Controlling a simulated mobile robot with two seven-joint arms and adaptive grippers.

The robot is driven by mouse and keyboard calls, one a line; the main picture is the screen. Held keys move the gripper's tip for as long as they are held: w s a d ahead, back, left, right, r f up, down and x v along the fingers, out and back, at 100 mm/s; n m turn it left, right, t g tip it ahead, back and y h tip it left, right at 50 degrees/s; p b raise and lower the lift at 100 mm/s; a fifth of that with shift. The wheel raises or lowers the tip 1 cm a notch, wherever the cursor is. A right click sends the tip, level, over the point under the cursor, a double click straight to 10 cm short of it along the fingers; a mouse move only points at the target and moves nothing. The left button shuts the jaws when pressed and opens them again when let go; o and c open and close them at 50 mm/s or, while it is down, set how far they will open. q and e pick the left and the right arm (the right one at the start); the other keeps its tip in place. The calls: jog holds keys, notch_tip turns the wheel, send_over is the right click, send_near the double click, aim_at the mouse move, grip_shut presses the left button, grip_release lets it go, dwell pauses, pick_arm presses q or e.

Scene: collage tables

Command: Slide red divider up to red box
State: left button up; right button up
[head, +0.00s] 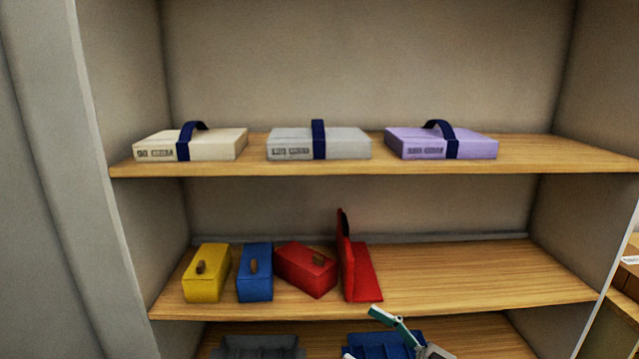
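The red divider (362,272) stands on the middle shelf, with a tall upright plate and a flat foot reaching to the right. The red box (302,269) with a brown handle sits turned at an angle just left of the divider. The two are very close; I cannot tell whether they touch. My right gripper (363,335) shows partly at the bottom edge, below and in front of the middle shelf. Its teal and white fingers are spread apart with nothing between them, and its lower part is cut off. My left gripper is not in view.
A yellow box (203,281) and a blue box (255,284) stand left of the red box. The middle shelf (470,275) is clear right of the divider. Three strapped cases lie on the upper shelf (560,155). Grey (260,347) and blue (378,342) bins sit below.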

jog(key=s+d+f+m+t+h, duration=0.2)
jog(key=s+f+m+t+h, duration=0.15)
jog(key=f+h, duration=0.35)
jog(key=s+d+f+m+t+h, duration=0.25)
jog(key=f+m+h, duration=0.2)
jog(key=f, duration=0.55)
jog(key=s+d+f+g+h, duration=0.2)
jog(key=s+d+f, duration=0.1)
jog(key=s+f, duration=0.3)
jog(key=s+d+f+m+g+h, duration=0.1)
jog(key=s+d+f+g+h, duration=0.1)
jog(key=s+f, duration=0.4)
jog(key=s+d+g, duration=0.1)
jog(key=s, duration=0.2)
jog(key=shift+d, duration=0.2)
jog(key=shift+h, duration=0.25)
